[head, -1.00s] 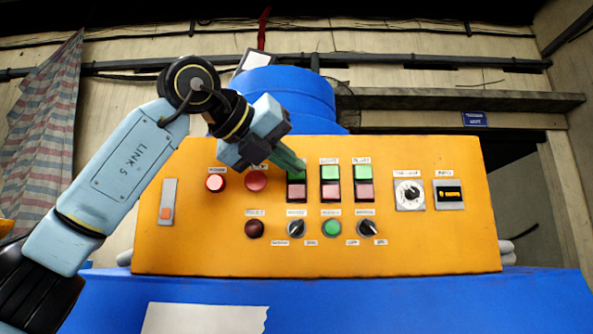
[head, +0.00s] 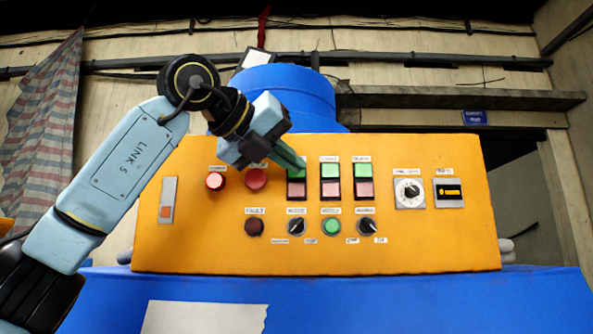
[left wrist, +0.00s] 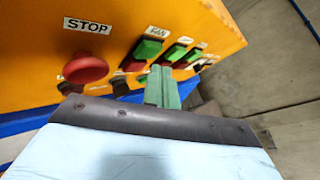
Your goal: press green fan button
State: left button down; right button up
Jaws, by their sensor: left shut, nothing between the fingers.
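The orange control panel (head: 420,235) faces me. Its leftmost green-over-red switch is the fan switch; its red lower half (head: 296,189) shows in the head view, while my fingers cover much of the green upper half. In the left wrist view the green fan button (left wrist: 148,49) sits under a "FAN" label (left wrist: 158,31). My left gripper (head: 298,166) is shut and empty, its green fingers pointing at the fan switch. In the left wrist view the fingertips (left wrist: 161,70) are right beside the green button; I cannot tell whether they touch it. My right gripper is not in view.
A red stop button (left wrist: 86,69) is close to the left gripper. Two more green-over-red switches (head: 330,180) (head: 363,180) are to the right. Below are knobs and a round green button (head: 331,227). A dial (head: 408,194) and a display (head: 449,192) are farther right.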

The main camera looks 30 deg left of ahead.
pick_arm(q)
jog(key=shift+w, duration=0.1)
dwell(0.7)
jog(key=shift+w+a, duration=0.25)
jog(key=shift+w, duration=0.1)
jog(key=shift+w+a+p, duration=0.2)
jog(key=shift+w+p, duration=0.2)
dwell(0.7)
jog(key=shift+s+d, duration=0.1)
jog(key=shift+s, duration=0.05)
jog(key=shift+s+d+b, duration=0.35)
jog(key=shift+s+b, duration=0.05)
jog(key=shift+s, duration=0.25)
jog(key=s, duration=0.1)
jog(key=s+d+b, duration=0.1)
jog(key=s, duration=0.1)
jog(key=s+d+b, duration=0.1)
jog(key=shift+s+d, duration=0.1)
jog(key=shift+s, duration=0.15)
dwell(0.4)
